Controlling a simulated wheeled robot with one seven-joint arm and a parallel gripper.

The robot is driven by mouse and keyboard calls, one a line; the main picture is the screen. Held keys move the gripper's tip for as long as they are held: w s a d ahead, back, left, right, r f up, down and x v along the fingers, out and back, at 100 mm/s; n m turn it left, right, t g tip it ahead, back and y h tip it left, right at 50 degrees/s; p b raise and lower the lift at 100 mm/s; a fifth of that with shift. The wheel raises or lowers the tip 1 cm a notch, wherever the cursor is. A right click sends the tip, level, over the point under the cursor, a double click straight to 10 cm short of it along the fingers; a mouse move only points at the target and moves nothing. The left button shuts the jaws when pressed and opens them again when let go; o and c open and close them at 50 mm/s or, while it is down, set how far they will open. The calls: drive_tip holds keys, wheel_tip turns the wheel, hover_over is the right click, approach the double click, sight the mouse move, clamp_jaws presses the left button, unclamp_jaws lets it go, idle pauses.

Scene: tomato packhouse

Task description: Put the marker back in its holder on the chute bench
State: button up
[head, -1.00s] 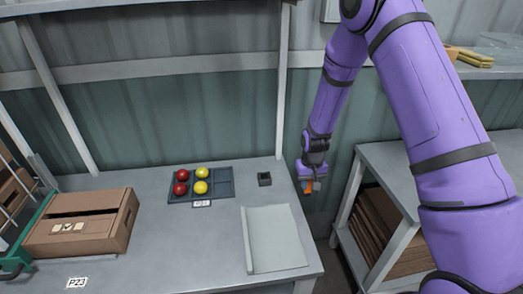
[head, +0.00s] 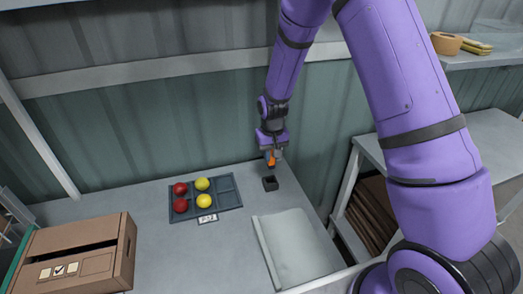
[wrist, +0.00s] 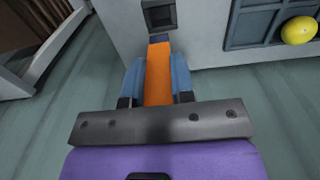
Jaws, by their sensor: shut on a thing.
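The orange marker (head: 271,161) is held between the fingers of my gripper (head: 272,153), above the far right part of the chute bench (head: 185,250). In the wrist view the marker (wrist: 158,75) lies between the two blue finger pads of my gripper (wrist: 157,84), its dark end pointing away from the palm. The holder (head: 270,184) is a small dark square cup with an open top on the bench, just below the marker in the head view. In the wrist view the holder (wrist: 159,14) shows just beyond the marker's dark end. A gap seems to separate them.
A dark compartment tray (head: 228,192) with red and yellow tomatoes stands left of the holder. A pale flat tray or sheet (head: 297,252) lies in front of it. A cardboard box (head: 105,258) is at the left. The corrugated wall (head: 190,130) is close behind.

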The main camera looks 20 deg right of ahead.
sight(271, 168)
drive_tip(key=shift+f, duration=2.65)
drive_tip(key=shift+s+f, duration=0.15)
drive_tip(key=shift+f, duration=1.6)
drive_tip(key=o, duration=1)
drive_tip(key=shift+c, duration=0.2)
drive_tip(key=c, duration=0.3)
drive_tip(key=shift+r, duration=3.5)
